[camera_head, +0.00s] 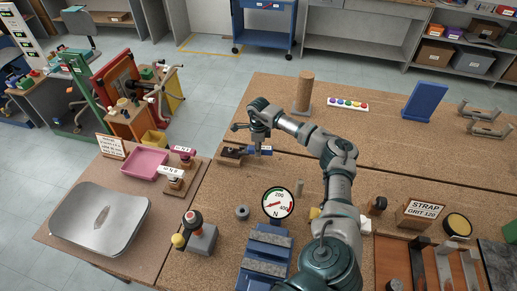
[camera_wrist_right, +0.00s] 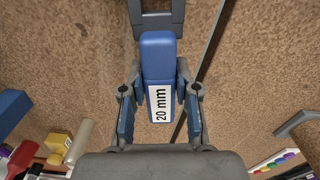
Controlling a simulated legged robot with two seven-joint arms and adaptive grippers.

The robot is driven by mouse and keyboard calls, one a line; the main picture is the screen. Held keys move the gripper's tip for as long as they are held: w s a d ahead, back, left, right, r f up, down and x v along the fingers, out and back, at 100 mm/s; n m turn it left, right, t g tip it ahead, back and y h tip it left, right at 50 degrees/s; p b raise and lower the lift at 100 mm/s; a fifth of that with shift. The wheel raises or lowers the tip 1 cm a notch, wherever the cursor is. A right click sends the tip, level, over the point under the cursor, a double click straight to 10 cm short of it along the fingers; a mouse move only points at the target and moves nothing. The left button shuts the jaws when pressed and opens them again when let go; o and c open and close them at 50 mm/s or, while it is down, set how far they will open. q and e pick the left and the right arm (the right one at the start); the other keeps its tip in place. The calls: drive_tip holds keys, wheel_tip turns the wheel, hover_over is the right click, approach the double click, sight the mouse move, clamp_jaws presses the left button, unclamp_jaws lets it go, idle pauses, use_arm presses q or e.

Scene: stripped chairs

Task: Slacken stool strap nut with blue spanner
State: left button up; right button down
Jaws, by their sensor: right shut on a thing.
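The blue spanner (camera_wrist_right: 158,55) has a blue handle with a white "20 mm" label and a dark grey jaw at the top of the right wrist view. My right gripper (camera_wrist_right: 160,88) is shut on its handle, one finger on each side. The gripper hides part of the handle. I cannot pick out the stool strap nut in either view. My left gripper is not in view.
A force gauge (camera_head: 278,203) and blue vise (camera_head: 264,258) stand nearer me. A steel seat pan (camera_head: 99,219), pink tray (camera_head: 146,163) and two labelled holders are left. A wooden cylinder (camera_head: 304,91) and colour strip (camera_head: 347,104) stand behind. Bench right of the gripper is mostly clear.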

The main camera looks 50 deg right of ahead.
sight(248, 147)
drive_tip(key=shift+w+r, duration=0.1)
drive_tip(key=shift+a, duration=0.15)
drive_tip(key=shift+w+a, duration=0.1)
drive_tip(key=shift+w+a+r+p, duration=0.1)
drive_tip(key=shift+w+a+p, duration=0.25)
drive_tip(key=shift+w+a, duration=0.1)
drive_tip(key=shift+w+a, duration=0.75)
drive_tip(key=shift+w, duration=0.25)
idle(1.4)
drive_tip(key=shift+p, duration=0.4)
